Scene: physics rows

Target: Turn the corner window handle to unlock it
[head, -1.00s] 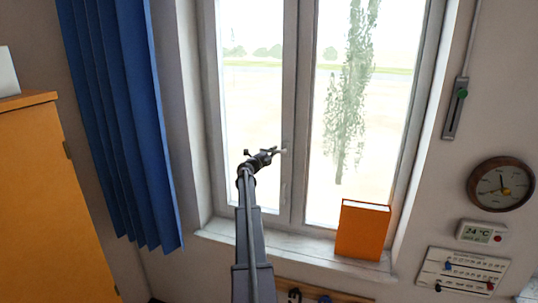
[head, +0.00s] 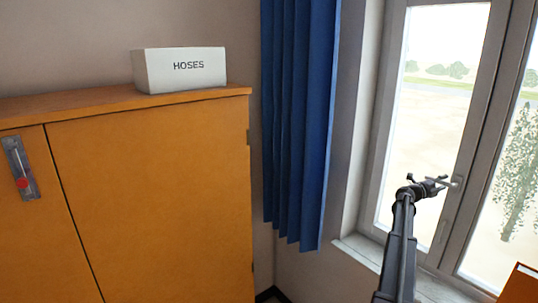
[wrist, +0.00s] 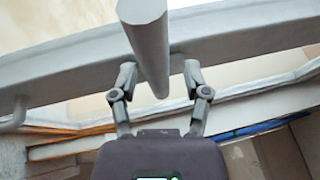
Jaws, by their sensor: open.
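The window handle (wrist: 148,40) is a thick pale grey bar in the wrist view. It reaches down from the top edge into the space between my two fingers. My gripper (wrist: 159,75) is open, with one finger on each side of the bar and a visible gap at each finger. In the head view my gripper (head: 440,184) is at the window's middle upright, and the handle's pale end (head: 457,181) shows just right of it. The window frame (head: 481,130) is grey and its sashes look closed. I cannot tell whether the handle has turned.
A blue curtain (head: 298,125) hangs left of the window. An orange cabinet (head: 150,190) with a white HOSES box (head: 180,70) on top stands further left. An orange book (head: 522,287) stands at the lower right, by the sill (head: 368,252).

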